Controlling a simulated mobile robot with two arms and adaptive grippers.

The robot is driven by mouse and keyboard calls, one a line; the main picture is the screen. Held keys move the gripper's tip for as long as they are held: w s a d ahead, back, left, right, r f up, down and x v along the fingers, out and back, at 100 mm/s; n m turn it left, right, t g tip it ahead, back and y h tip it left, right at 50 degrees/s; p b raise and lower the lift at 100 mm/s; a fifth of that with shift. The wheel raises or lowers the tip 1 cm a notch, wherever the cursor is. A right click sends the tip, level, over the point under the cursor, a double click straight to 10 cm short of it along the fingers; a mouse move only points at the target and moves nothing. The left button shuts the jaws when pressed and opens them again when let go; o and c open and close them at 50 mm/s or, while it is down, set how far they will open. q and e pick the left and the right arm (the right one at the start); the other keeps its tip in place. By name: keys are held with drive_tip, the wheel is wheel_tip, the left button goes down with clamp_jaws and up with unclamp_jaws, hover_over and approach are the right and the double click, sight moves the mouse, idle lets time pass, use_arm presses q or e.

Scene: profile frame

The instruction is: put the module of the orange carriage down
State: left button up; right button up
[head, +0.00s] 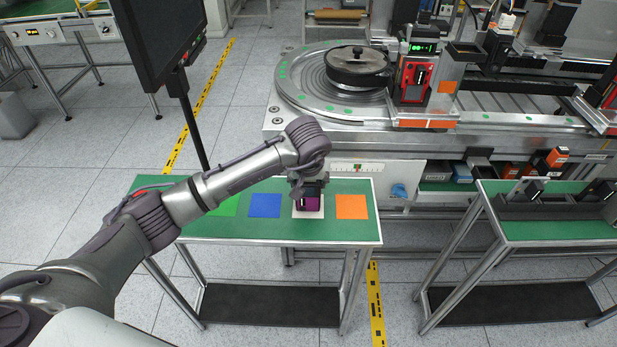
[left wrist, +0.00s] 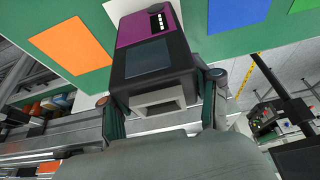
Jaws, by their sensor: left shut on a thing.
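My left gripper (head: 309,184) is over the green table and shut on a black module with a purple face (head: 308,203). In the left wrist view, the module (left wrist: 150,62) sits between the two fingers (left wrist: 165,108). The module is over the white square (head: 308,214) on the green table. I cannot tell whether it touches the square. An orange carriage (head: 425,124) stands on the machine by the turntable, with a red and black module (head: 411,85) at it. My right gripper is not in view.
The green table (head: 280,232) also bears a blue square (head: 264,206), an orange square (head: 352,206) and a partly hidden green square (head: 226,206). A monitor (head: 165,40) stands behind my left arm.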

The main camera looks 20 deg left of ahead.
use_arm(q)
drive_tip(key=shift+f, duration=0.2)
drive_tip(key=o, duration=0.9)
drive_tip(key=shift+f+b, duration=0.1)
drive_tip(key=shift+b, duration=0.2)
drive_tip(key=shift+c, duration=0.2)
drive_tip(key=o, duration=0.5)
drive_tip(key=shift+c, duration=0.2)
